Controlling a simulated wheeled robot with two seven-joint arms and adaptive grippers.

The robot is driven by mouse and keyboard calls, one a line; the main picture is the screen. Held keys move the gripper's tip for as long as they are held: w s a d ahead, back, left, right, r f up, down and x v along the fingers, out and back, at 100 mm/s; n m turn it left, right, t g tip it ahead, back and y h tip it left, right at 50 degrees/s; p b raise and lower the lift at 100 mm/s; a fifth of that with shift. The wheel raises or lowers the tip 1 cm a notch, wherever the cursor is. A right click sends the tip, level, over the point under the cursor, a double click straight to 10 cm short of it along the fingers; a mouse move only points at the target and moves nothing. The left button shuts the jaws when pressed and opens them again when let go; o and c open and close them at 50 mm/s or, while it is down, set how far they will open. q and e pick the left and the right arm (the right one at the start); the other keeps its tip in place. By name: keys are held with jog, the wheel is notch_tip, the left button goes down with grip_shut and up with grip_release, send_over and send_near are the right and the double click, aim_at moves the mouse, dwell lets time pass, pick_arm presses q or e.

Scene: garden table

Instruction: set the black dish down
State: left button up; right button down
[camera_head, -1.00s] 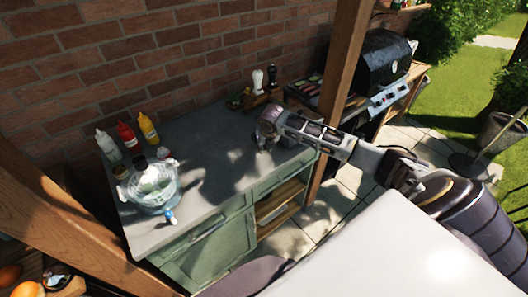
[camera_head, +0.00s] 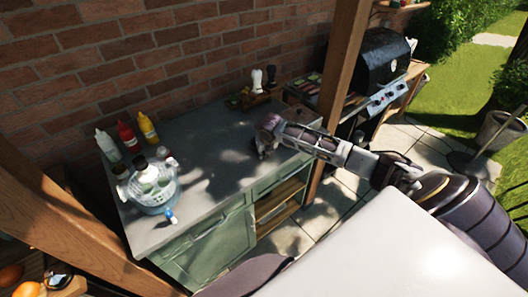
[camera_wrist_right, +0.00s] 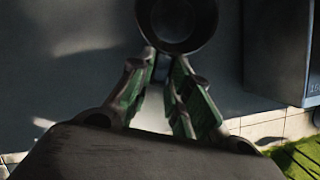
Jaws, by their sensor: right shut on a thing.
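The black dish (camera_wrist_right: 178,22) is round and dark, and shows at the top of the right wrist view, cut off by the frame edge. My right gripper (camera_wrist_right: 167,62) is shut on its near rim. In the head view my right gripper (camera_head: 262,150) is low over the right end of the grey countertop (camera_head: 215,140). The dish cannot be made out clearly there, and I cannot tell whether it touches the countertop. My left gripper is not in view.
A glass bowl (camera_head: 152,199) and several bottles, including a yellow one (camera_head: 147,128), stand at the countertop's left. Two shakers, one white (camera_head: 256,80), stand at the back. A wooden post (camera_head: 345,70) and a grill (camera_head: 372,65) are to the right. The countertop's middle is clear.

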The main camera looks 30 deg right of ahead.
jog(key=c, duration=1.3)
grip_release()
jog(key=shift+f, duration=0.1)
jog(key=shift+r, duration=0.2)
jog(key=shift+b+v, duration=0.95)
jog(key=shift+v, duration=5)
jog(key=shift+a, duration=0.1)
